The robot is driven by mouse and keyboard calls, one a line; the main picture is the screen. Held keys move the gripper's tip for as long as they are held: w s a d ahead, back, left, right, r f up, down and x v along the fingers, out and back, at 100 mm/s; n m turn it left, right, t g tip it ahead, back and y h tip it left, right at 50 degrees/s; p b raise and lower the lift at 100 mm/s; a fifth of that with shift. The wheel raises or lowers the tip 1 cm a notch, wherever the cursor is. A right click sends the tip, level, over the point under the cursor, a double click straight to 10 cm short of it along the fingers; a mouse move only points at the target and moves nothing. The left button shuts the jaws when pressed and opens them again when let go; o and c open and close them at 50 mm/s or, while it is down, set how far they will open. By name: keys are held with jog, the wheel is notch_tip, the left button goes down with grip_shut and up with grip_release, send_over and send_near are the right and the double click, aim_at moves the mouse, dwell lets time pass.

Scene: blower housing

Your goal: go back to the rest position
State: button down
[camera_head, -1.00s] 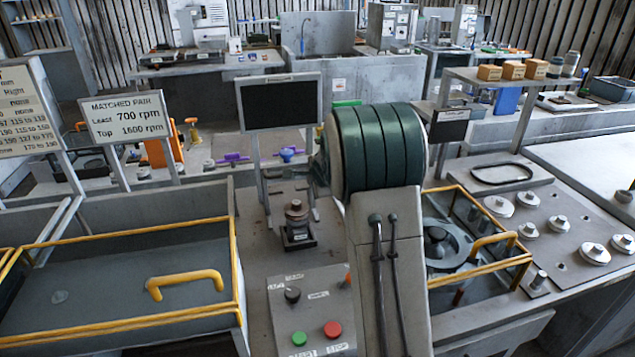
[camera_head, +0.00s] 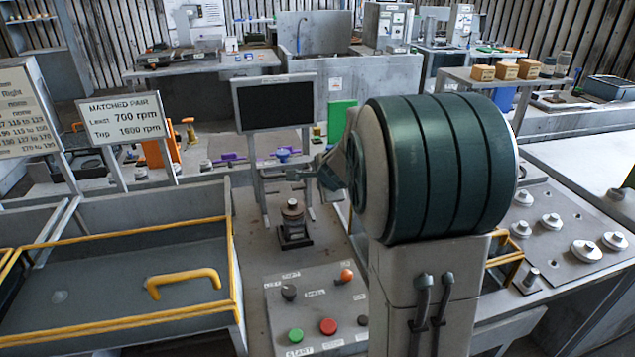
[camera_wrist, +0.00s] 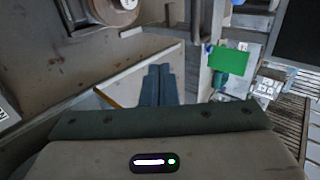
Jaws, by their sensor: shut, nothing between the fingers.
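My gripper (camera_head: 297,174) shows in the head view left of my arm's big green joint, in the air beyond the control box. In the wrist view my gripper's two dark fingers (camera_wrist: 158,68) lie side by side, shut and empty. They touch nothing that I can see. My raised arm covers much of the yellow-railed bay on the right of the head view.
A control box (camera_head: 318,305) with buttons and a small post fixture (camera_head: 293,215) stand on the bench. A dark screen (camera_head: 275,104) is behind them. A yellow-railed tray (camera_head: 110,285) is at left, pale knobs (camera_head: 586,252) at right. A green panel (camera_head: 341,119) stands behind.

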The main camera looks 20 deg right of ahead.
jog(key=shift+s+a+r, duration=0.1)
jog(key=shift+s+r, duration=0.25)
jog(key=shift+s, duration=0.1)
